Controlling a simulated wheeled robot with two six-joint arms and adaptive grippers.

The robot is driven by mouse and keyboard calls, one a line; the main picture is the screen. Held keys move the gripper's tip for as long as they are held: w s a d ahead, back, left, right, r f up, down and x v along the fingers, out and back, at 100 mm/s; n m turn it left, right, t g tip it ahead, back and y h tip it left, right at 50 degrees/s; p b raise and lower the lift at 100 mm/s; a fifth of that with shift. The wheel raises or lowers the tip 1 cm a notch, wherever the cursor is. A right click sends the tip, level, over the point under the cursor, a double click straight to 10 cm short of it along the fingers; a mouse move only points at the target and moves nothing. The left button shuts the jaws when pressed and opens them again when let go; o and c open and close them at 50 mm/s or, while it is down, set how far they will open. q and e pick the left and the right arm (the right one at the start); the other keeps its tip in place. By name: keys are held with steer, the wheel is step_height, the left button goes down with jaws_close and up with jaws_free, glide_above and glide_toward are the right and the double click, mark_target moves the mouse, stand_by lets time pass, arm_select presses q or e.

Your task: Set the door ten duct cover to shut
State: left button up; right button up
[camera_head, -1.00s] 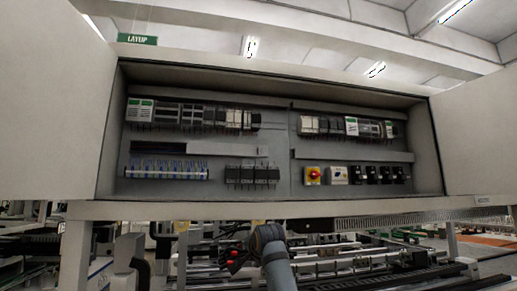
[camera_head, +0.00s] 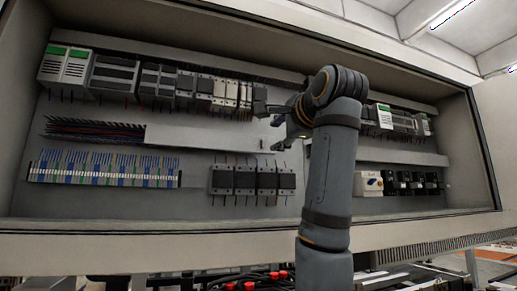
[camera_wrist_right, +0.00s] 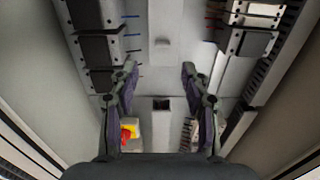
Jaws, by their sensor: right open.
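A pale grey duct cover (camera_head: 205,140) lies along the middle row of the cabinet back. To its left the duct (camera_head: 95,130) is uncovered and dark wires show in it. My right gripper (camera_head: 272,125) is inside the cabinet near the cover's right end, partly hidden by its own arm. In the right wrist view the gripper (camera_wrist_right: 158,84) is open, with nothing between its fingers. A pale strip that looks like the cover (camera_wrist_right: 165,20), with a small raised tab, lies beyond the fingertips. I cannot tell any contact. My left gripper is out of view.
Breakers and modules (camera_head: 140,78) line the row above. Black contactors (camera_head: 250,180) and a terminal strip (camera_head: 100,170) line the row below. A red and yellow switch (camera_wrist_right: 130,130) is close to one finger.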

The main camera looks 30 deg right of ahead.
mark_target(263, 144)
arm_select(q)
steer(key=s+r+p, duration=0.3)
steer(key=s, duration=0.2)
arm_select(e)
steer(key=x, duration=0.2)
steer(key=p+x, duration=0.1)
steer(key=x, duration=0.3)
steer(key=shift+w+d+r+p, duration=0.15)
steer(key=shift+w+r+p, duration=0.05)
steer(key=shift+r+p, duration=0.2)
steer(key=x, duration=0.1)
steer(key=p+x, duration=0.1)
steer(key=x, duration=0.1)
steer(key=shift+w+d+f, duration=0.1)
steer(key=shift+f, duration=0.2)
steer(key=shift+s+r, duration=0.1)
steer(key=shift+s, duration=0.3)
steer(key=shift+c, duration=0.9)
steer(key=shift+w, duration=0.25)
steer(key=c, duration=0.5)
steer(key=shift+c, duration=1.1)
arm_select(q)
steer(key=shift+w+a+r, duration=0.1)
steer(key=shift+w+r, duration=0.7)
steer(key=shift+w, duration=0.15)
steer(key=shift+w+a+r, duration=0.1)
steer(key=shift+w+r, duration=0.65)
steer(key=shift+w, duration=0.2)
arm_select(e)
jaws_close()
